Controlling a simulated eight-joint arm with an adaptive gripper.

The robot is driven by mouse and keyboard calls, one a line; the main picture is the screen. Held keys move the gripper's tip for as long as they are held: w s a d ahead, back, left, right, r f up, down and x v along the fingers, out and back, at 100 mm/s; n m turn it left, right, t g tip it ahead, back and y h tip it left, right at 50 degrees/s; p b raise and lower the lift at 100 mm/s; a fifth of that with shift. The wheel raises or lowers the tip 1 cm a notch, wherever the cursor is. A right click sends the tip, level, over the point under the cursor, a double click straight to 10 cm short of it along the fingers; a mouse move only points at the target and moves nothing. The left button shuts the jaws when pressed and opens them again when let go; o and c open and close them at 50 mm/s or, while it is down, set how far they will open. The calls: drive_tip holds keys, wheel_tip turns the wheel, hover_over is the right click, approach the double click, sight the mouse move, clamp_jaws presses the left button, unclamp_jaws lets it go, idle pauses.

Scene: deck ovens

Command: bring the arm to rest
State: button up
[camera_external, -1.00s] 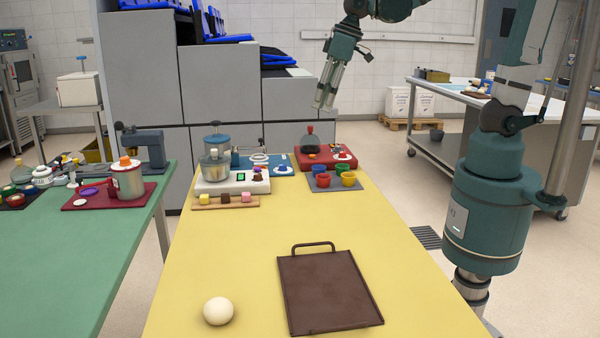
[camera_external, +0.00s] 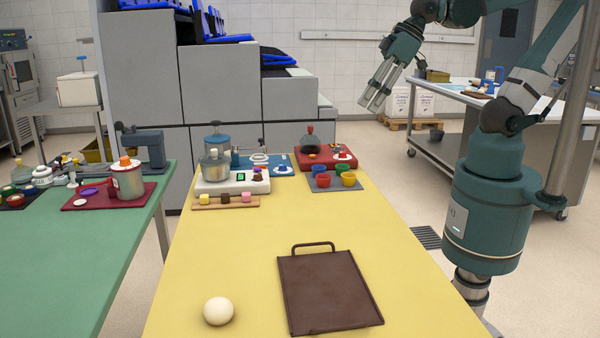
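My gripper (camera_external: 373,101) is up in the air in the upper right of the external view, to the right of the yellow table's far end. Its fingers point down and to the left. Nothing shows between the fingers. They look close to parallel, and at this size I cannot tell whether they are open or shut. My arm bends from its base at the right, above the yellow table's right edge.
The yellow table (camera_external: 230,262) bears a dark brown tray (camera_external: 328,292), a cream ball (camera_external: 218,311), colored cups (camera_external: 348,179) and small equipment at its far end. A green table (camera_external: 75,265) stands left. A steel table (camera_external: 455,97) stands behind my arm.

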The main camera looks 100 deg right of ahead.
drive_tip(key=shift+n+t, duration=0.6)
drive_tip(key=shift+s+a+f, duration=0.15)
drive_tip(key=shift+s+a, duration=0.25)
drive_tip(key=shift+s, duration=0.3)
drive_tip(key=shift+s+a+f, duration=0.2)
drive_tip(key=shift+s+a, duration=0.25)
drive_tip(key=shift+s, duration=0.25)
drive_tip(key=shift+s+a+f, duration=0.15)
drive_tip(key=shift+s+a, duration=0.25)
drive_tip(key=shift+s, duration=0.3)
drive_tip(key=o, duration=2)
drive_tip(key=shift+d+r, duration=0.1)
drive_tip(key=shift+o, duration=0.7)
drive_tip(key=w+d+r+m+g+p, duration=0.1)
drive_tip(key=w+d+r+m+p, duration=0.2)
drive_tip(key=d, duration=0.5)
drive_tip(key=shift+w+r+m+g+h+p, duration=0.3)
drive_tip(key=shift+w+r+m+g+p, duration=0.1)
drive_tip(key=shift+r+m+p, duration=0.5)
drive_tip(key=d+r+m+g+p, duration=0.1)
drive_tip(key=d+m+p, duration=0.5)
drive_tip(key=d, duration=0.9)
drive_tip(key=d+r+m+g+y+p, duration=0.1)
drive_tip(key=d+m+g+p, duration=0.3)
drive_tip(key=d, duration=1.1)
drive_tip(key=r+m+p, duration=0.1)
drive_tip(key=m+p, duration=0.2)
drive_tip(key=shift+s+d+r, duration=0.15)
drive_tip(key=shift+d+r, duration=0.15)
drive_tip(key=shift+d, duration=0.05)
